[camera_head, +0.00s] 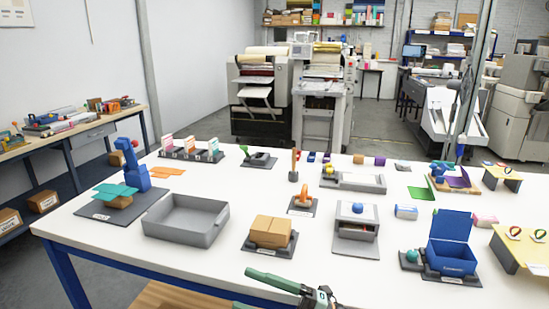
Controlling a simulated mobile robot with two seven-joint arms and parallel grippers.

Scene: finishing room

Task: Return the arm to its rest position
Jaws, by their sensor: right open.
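My right gripper (246,288) shows at the bottom of the head view, just off the near edge of the white table (120,248). Its two green fingers point left and stand apart, with nothing between them. The lower finger is partly cut off by the picture's bottom edge. The rest of my right arm is mostly out of view. My left arm and left gripper are not in view.
Near the table's front edge stand a grey tray (180,237), a brown box (270,231) on a dark base, a grey drawer unit (357,222) and an open blue box (450,258). A wooden surface (170,297) lies below the front edge. Printing machines stand behind.

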